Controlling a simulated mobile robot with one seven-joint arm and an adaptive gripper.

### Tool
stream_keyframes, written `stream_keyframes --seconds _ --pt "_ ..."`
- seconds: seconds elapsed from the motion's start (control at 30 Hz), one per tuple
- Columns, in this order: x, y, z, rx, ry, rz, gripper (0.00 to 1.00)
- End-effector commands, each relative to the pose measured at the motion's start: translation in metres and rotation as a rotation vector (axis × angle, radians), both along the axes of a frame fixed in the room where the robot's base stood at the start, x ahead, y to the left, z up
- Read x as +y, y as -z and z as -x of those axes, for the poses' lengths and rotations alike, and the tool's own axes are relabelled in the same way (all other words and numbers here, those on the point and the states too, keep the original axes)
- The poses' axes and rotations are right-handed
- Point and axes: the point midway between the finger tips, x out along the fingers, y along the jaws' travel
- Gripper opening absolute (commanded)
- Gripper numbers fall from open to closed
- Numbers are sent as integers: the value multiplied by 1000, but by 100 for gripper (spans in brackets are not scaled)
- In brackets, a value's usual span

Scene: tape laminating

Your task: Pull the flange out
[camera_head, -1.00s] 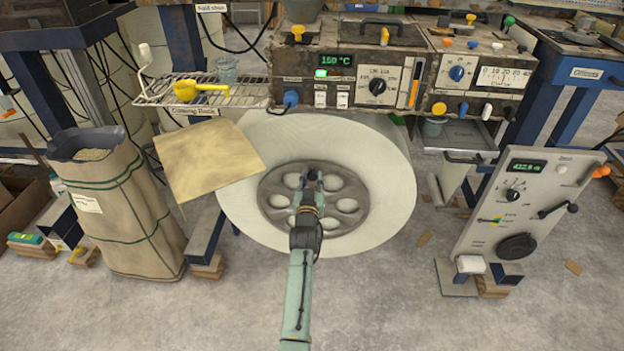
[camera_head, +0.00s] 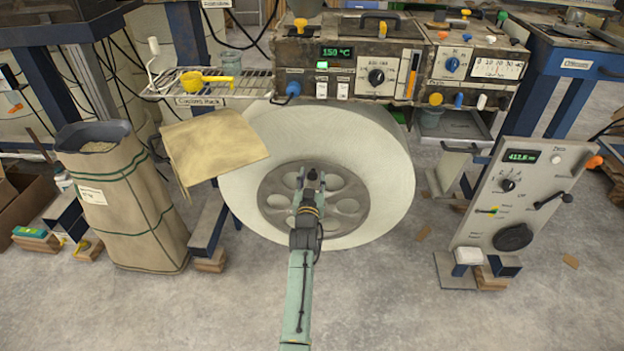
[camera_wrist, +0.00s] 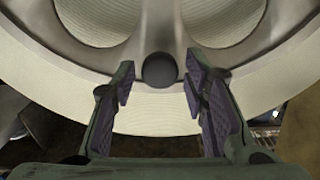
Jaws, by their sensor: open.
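The flange (camera_head: 353,206) is a dark grey disc with several oval holes, set in the middle of a large cream-white roll (camera_head: 390,165) under the machine. My gripper (camera_head: 311,176) is in front of the flange, near its centre. In the wrist view my gripper (camera_wrist: 160,85) is open, with its two padded fingers on either side of a dark round knob (camera_wrist: 159,69) on the flange (camera_wrist: 165,30). The knob lies just beyond the fingertips, between them in the picture. I cannot tell whether a finger touches it.
The control machine (camera_head: 350,60) stands above the roll. A yellowish sheet (camera_head: 210,148) hangs at the roll's left, beside a wire rack (camera_head: 235,85) and a tall sack (camera_head: 125,205). A grey control panel (camera_head: 520,195) stands at the right. Bare floor lies in front.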

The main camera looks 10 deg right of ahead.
Motion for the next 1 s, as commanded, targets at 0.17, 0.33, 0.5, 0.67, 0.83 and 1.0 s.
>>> stream_keyframes --seconds 0.17,0.33,0.5,0.67,0.83,1.0 --pt "0 0 0 -1 0 0 47" --pt "0 0 0 -1 0 -1 47" --pt "5 1 11 0 -3 1 47" --pt "14 1 40 1 -5 3 47" --pt "23 0 74 1 -4 6 47" --pt "28 0 100 1 -1 4 47"
